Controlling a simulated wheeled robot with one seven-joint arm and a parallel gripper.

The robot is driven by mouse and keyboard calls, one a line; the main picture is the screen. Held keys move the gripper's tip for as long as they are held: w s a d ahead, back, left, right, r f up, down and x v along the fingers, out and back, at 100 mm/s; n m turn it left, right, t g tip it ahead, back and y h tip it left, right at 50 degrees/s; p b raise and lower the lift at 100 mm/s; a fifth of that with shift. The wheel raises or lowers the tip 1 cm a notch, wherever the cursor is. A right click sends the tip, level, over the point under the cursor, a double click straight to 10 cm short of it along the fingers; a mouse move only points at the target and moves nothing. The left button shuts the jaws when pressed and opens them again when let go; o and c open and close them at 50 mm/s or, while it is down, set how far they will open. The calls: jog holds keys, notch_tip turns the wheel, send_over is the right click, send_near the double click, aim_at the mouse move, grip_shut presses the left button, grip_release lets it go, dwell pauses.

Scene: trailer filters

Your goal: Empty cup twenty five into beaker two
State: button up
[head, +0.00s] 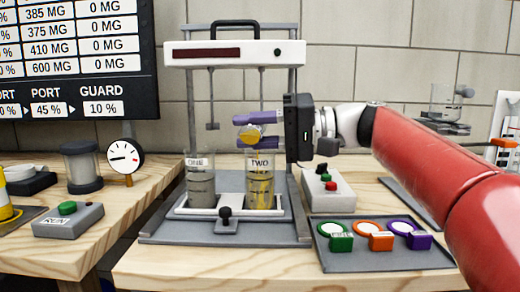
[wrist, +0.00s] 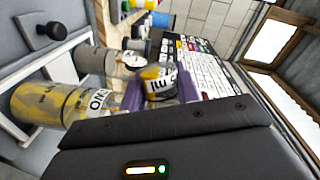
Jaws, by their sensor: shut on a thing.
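My gripper (head: 243,130) has purple fingers and is shut on a small clear cup (head: 251,134) with yellow contents. The cup is tipped on its side just above the mouth of beaker two (head: 262,190). In the wrist view the cup (wrist: 158,82) sits between the fingers; its label is partly seen and I cannot read its number. Beaker two is clear, labelled TWO, and stands upright with yellow streaks inside; it also shows at the left of the wrist view (wrist: 50,103). I cannot tell how much is left in the cup.
Beaker one (head: 201,186) stands left of beaker two on the stand (head: 160,225), under a white overhead unit (head: 235,53) with hanging rods. A dark tray (head: 335,262) with green, orange and purple tabbed pieces is at front right. A control box (head: 327,190) stands behind it.

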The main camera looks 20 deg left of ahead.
jog(key=shift+r+m+p, duration=0.15)
jog(key=shift+m+p, duration=0.15)
jog(key=shift+p, duration=0.1)
dwell(0.3)
jog(key=shift+w+r+m+p, duration=0.3)
jog(key=shift+w+m+p, duration=0.2)
jog(key=shift+m+p, duration=0.35)
dwell(0.9)
jog(key=shift+w+r+m+y+p, duration=0.2)
jog(key=shift+m+y+p, duration=0.1)
jog(key=shift+m+p, duration=0.45)
dwell(1.0)
jog(key=shift+w+f+m+g, duration=0.15)
jog(key=shift+f+m+g, duration=0.25)
jog(key=shift+m, duration=0.5)
dwell(0.9)
jog(key=shift+w+r+m+y+p, duration=0.2)
jog(key=shift+m+y+p, duration=0.1)
jog(key=shift+m+p, duration=0.8)
dwell(0.8)
